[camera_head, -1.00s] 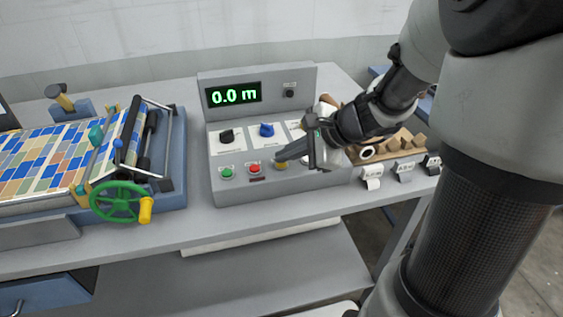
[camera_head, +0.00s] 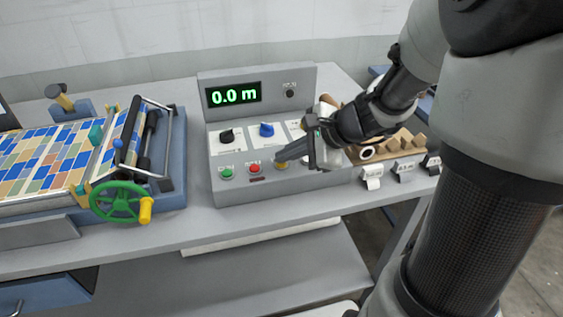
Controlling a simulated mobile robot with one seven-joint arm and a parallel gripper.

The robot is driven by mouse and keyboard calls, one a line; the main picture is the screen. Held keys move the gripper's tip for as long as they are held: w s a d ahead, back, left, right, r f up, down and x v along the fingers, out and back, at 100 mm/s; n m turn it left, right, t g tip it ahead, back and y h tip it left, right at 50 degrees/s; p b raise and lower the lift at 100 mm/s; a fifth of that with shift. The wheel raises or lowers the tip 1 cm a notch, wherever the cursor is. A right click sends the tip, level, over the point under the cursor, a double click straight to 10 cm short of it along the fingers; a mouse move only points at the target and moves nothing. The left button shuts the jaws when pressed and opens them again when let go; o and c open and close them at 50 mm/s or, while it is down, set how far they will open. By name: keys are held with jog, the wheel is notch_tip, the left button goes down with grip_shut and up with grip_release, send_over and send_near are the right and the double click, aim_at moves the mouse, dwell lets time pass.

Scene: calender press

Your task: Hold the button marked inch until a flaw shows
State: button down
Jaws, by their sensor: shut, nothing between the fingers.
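The grey control panel (camera_head: 330,190) stands on the bench with a green button (camera_head: 227,174), a red button (camera_head: 254,168) and a yellow button (camera_head: 281,167) in its front row. The button labels are too small to read, and the yellow one's is covered. My gripper (camera_head: 280,160) is shut and empty, with its fingertips at the yellow button, seemingly touching it. The press (camera_head: 172,190) at left carries a web (camera_head: 40,160) patterned in blue, tan, green and white patches. No clear flaw shows on the web.
The display (camera_head: 233,95) reads 0.0 m. Black (camera_head: 227,136) and blue (camera_head: 267,130) knobs sit above the buttons. A green handwheel (camera_head: 117,202) with a yellow handle is on the press.

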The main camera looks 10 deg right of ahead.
jog(key=shift+r+p, duration=0.6)
jog(key=shift+r, duration=0.15)
notch_tip(320, 180, up, 5)
jog(key=p, duration=0.4)
dwell(0.6)
